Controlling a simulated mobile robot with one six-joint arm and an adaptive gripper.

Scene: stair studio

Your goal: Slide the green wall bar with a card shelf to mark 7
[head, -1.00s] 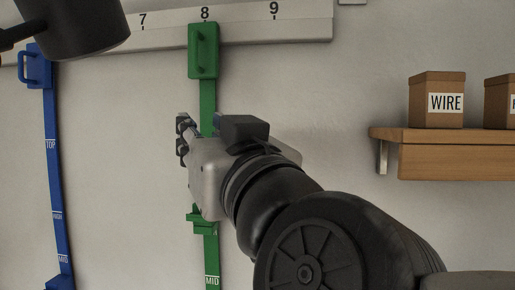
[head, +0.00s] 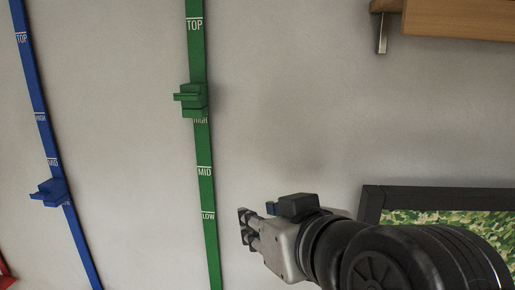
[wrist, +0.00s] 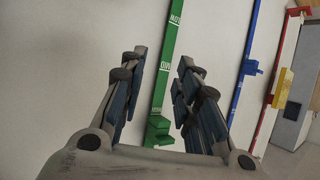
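The green wall bar (head: 201,145) runs down the wall left of centre in the head view, with TOP, HIGH, MID and LOW labels. Its green card shelf (head: 191,99) sits at the HIGH label. The number rail and the bar's top handle are out of view. My gripper (head: 243,227) is to the right of the bar, around the LOW label's height, below the shelf. The wrist view shows my gripper (wrist: 160,66) open and empty, with the green bar (wrist: 165,78) seen through the gap and the green shelf (wrist: 159,130) near the gripper's base.
A blue bar (head: 44,132) with its own shelf (head: 49,192) stands to the left. A red piece (head: 5,275) shows at the lower left. A wooden wall shelf (head: 458,20) is at upper right, above a dark-framed picture (head: 440,220). The wall between is clear.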

